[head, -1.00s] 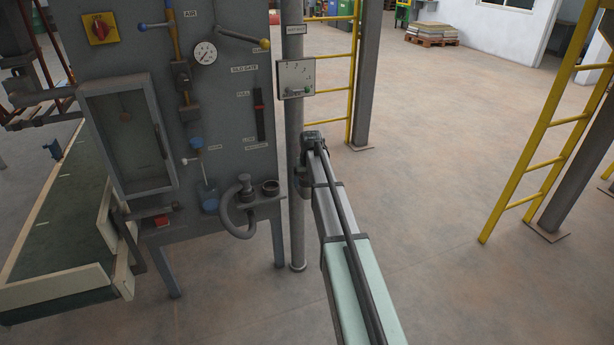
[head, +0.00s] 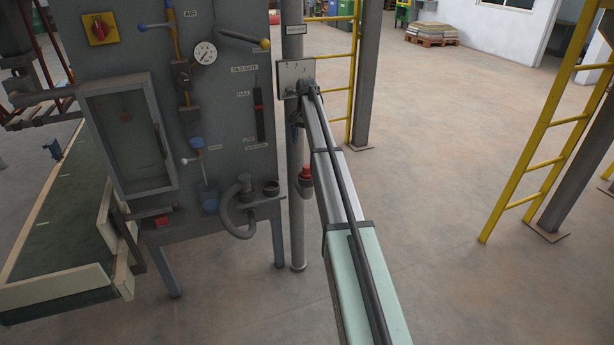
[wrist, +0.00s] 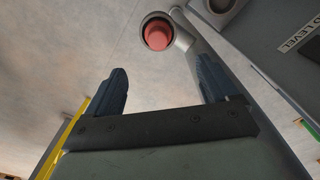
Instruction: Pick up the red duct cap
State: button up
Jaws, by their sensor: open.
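The red duct cap (head: 305,170) shows on the right side of the grey vertical pipe, just left of my arm. In the wrist view the round red cap (wrist: 158,33) sits in the grey round end of a short branch on the pipe. My gripper (wrist: 161,64) is open and empty. Its two dark blue fingers point toward the cap, which shows beyond and between the fingertips, apart from them.
A small grey box (head: 293,75) is on the pipe behind my arm's end. A yellow ladder (head: 340,100) stands behind.

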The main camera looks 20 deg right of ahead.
aim_at(307, 166)
notch_tip(307, 166, down, 8)
jog(key=shift+f, duration=0.2)
jog(key=shift+s+d+f, duration=0.1)
jog(key=shift+d+f, duration=0.05)
jog(key=shift+f, duration=2.5)
jog(key=shift+c, duration=0.4)
jog(key=c, duration=1.1)
